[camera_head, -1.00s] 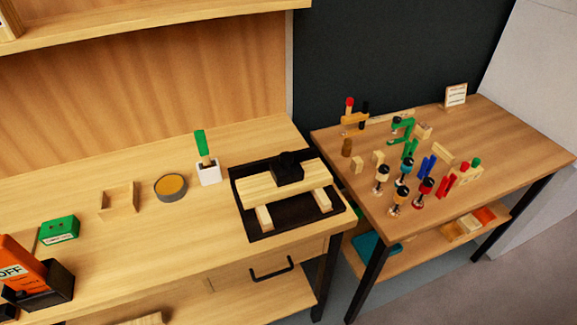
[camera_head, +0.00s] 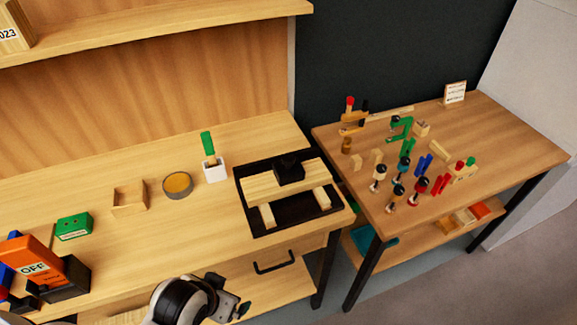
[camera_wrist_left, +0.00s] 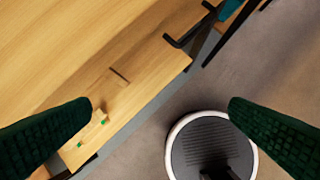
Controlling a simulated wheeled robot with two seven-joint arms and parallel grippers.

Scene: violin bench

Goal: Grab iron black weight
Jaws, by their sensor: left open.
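The black iron weight (camera_head: 288,169) sits on top of a pale wooden board on the bench, over a black mat, in the head view. My left gripper (camera_head: 234,306) is low at the bottom of the head view, in front of the bench edge and well apart from the weight. Its two dark green fingers stand wide apart in the left wrist view (camera_wrist_left: 160,118), with nothing between them. The weight is not in the left wrist view. My right gripper is not in view.
A second table (camera_head: 500,140) holds several clamps.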

